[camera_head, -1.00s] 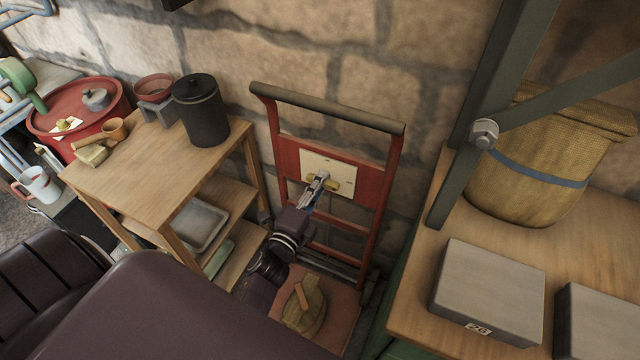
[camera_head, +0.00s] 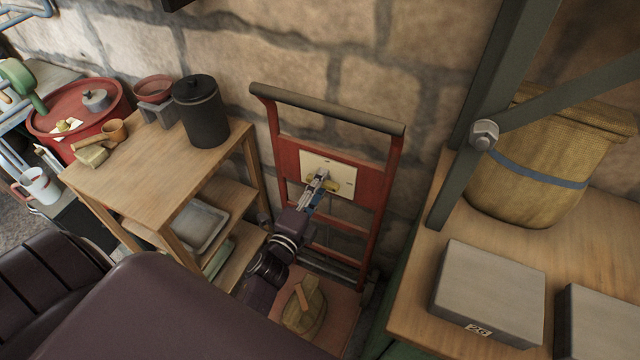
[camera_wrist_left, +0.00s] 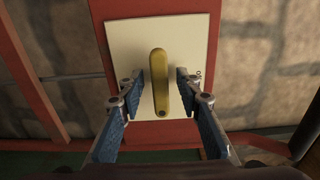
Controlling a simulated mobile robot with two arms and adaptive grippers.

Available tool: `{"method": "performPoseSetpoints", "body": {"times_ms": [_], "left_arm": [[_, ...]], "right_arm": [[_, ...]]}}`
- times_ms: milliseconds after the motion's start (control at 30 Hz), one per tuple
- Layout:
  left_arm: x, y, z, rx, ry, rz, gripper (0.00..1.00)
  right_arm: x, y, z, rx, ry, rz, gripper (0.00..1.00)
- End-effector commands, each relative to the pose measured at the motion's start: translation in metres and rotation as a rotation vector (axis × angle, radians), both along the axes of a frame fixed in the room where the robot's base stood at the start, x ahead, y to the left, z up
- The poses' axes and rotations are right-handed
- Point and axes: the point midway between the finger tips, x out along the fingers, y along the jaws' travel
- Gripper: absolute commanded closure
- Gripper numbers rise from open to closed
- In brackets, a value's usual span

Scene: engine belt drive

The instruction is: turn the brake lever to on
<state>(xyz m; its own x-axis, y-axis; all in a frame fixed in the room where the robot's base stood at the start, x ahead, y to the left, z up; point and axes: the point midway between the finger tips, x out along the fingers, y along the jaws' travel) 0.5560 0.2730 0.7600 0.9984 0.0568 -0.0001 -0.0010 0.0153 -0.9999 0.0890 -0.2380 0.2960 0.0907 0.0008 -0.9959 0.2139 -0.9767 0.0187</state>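The brake lever is a yellow bar on a cream plate (camera_head: 345,187) fixed to a red frame. In the left wrist view the lever (camera_wrist_left: 158,75) stands roughly upright in the picture, in front of the plate (camera_wrist_left: 118,45). My left gripper (camera_wrist_left: 161,88) is open, with one finger on each side of the lever and a visible gap on both sides. In the head view my left gripper (camera_head: 319,178) is at the plate and partly hides the lever (camera_head: 330,185). My right gripper is not in view.
The red frame (camera_head: 371,185) stands against a stone wall. A wooden shelf (camera_head: 150,185) with a black canister (camera_head: 200,110) is on the left. A workbench (camera_head: 415,285) with a grey box (camera_head: 488,290) and a woven basket (camera_head: 530,165) is on the right.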

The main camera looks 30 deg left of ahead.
Motion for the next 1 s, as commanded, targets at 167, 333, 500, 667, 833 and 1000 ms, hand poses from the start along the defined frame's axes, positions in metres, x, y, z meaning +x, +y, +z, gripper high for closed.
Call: {"method": "performPoseSetpoints", "body": {"times_ms": [167, 333, 500, 667, 833, 1000], "left_arm": [[-0.021, -0.001, -0.002, -0.001, 0.005, 0.002, 0.68], [-0.049, -0.002, -0.002, -0.001, 0.004, 0.002, 0.68], [-0.068, -0.004, -0.001, -0.001, 0.003, 0.001, 0.68], [-0.074, -0.004, -0.001, 0.0, 0.002, 0.001, 0.68], [-0.074, -0.004, -0.001, 0.0, 0.001, 0.0, 0.68], [-0.074, -0.004, -0.001, 0.0, 0.001, 0.0, 0.68]], "right_arm": [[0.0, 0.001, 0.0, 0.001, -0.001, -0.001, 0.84], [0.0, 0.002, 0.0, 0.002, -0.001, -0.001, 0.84], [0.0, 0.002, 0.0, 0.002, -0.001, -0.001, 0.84], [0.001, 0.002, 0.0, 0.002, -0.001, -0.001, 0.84], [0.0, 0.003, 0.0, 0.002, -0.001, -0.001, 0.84], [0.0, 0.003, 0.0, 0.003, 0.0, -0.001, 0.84]]}}
